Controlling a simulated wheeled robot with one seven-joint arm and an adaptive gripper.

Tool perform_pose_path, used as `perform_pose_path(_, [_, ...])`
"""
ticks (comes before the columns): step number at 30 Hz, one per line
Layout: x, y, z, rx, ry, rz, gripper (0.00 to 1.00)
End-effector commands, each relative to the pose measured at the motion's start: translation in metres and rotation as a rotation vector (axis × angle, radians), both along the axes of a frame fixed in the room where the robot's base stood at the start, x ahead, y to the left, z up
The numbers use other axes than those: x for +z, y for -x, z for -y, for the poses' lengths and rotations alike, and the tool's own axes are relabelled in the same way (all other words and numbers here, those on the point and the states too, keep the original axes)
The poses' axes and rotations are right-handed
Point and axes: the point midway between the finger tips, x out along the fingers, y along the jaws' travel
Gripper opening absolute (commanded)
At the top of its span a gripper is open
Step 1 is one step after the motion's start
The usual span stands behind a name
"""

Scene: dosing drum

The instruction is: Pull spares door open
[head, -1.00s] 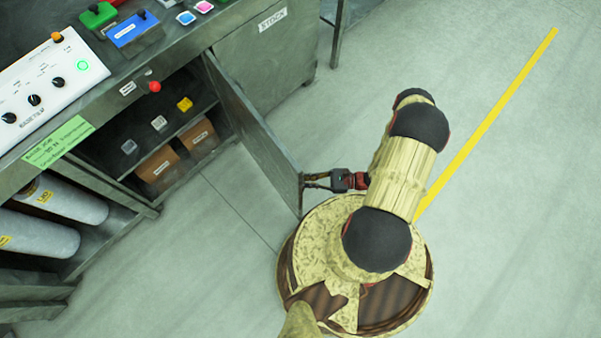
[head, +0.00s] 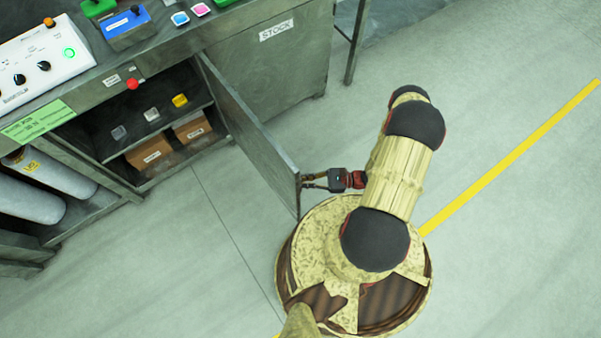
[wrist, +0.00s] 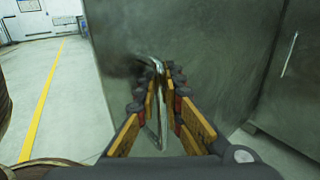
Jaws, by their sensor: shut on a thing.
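The spares door (head: 250,135) is a grey metal panel hinged at the right side of the open cabinet bay. It stands swung well out from the cabinet front, and the shelves behind it are exposed. My gripper (head: 308,181) is at the door's free edge, on its outer face. In the wrist view the door (wrist: 215,50) fills the middle, and a bent metal bar handle (wrist: 160,115) runs between the fingers. My gripper (wrist: 163,92) is shut on this handle. The handle is too small to make out in the head view.
The bay holds brown boxes (head: 150,153) and a yellow item (head: 180,100) on shelves. A red knob (head: 132,84) sits on the cabinet's front edge. Gas cylinders (head: 60,172) lie in the left bay. A STOCK cabinet (head: 275,60) stands right of the door. The floor (head: 490,250) at right is clear.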

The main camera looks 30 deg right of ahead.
Motion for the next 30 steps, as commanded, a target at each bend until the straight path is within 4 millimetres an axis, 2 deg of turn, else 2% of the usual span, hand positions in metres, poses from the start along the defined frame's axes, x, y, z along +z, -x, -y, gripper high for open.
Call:
perform_pose_path(7, [-0.003,0.003,-0.003,0.006,0.003,-0.006,0.0])
perform_pose_path(8, [-0.003,0.003,-0.003,0.006,0.003,-0.006,0.09])
perform_pose_path(17, [-0.001,0.001,-0.001,0.002,0.002,-0.002,0.26])
perform_pose_path(26, [-0.001,0.0,0.001,0.001,0.003,0.0,0.27])
perform_pose_path(30, [-0.001,0.003,0.008,-0.002,0.003,0.001,0.27])
